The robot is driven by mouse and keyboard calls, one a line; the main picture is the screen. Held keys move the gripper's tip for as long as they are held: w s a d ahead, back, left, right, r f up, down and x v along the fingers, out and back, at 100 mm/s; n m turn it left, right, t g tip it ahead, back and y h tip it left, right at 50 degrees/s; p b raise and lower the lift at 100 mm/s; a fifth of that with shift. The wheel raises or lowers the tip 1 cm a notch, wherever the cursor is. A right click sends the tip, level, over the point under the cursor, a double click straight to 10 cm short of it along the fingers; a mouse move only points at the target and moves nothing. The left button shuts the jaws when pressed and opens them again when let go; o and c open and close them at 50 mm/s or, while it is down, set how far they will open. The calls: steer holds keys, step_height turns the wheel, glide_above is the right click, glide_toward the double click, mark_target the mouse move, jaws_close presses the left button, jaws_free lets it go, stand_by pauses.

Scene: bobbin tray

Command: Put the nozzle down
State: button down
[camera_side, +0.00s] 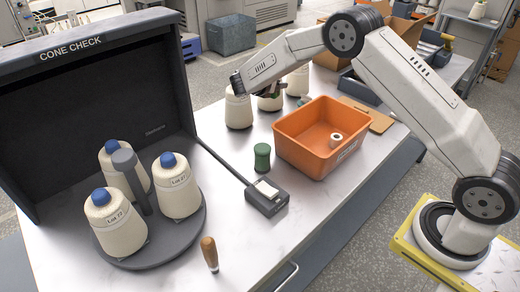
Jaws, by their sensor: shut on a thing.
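My gripper (267,91) is at the far side of the table, among cream yarn cones and left of the orange bin. It is small and partly hidden by my own wrist. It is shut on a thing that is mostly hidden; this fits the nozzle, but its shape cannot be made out. The dark fingers are close above or in front of a cream cone (270,104); I cannot tell whether they touch it. No other nozzle is clearly in view.
An orange bin (290,143) holds a small pale ring-shaped piece (336,139). A green spool (262,157), switch box (266,199) and wooden-handled tool (209,253) stand nearer. Blue-topped cones (179,187) stand on a grey round plate (190,238). The front right tabletop is clear.

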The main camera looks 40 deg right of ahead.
steer(key=s+a+r+n+t+y, duration=0.1)
steer(key=s+a+n+t+y, duration=0.25)
steer(key=a, duration=0.65)
steer(key=s+a+r+n+t+y, duration=0.15)
steer(key=s+a+n+t, duration=0.3)
steer(key=a, duration=0.65)
steer(key=s+a+f+n+t+y, duration=0.35)
steer(key=s+a+n+y, duration=0.45)
steer(key=s+a, duration=0.45)
step_height(320, 180, down, 6)
steer(key=s+d, duration=0.2)
steer(key=shift+g, duration=0.25)
steer(key=shift+f, duration=2)
steer(key=shift+f, duration=0.15)
steer(key=shift+f, duration=1.85)
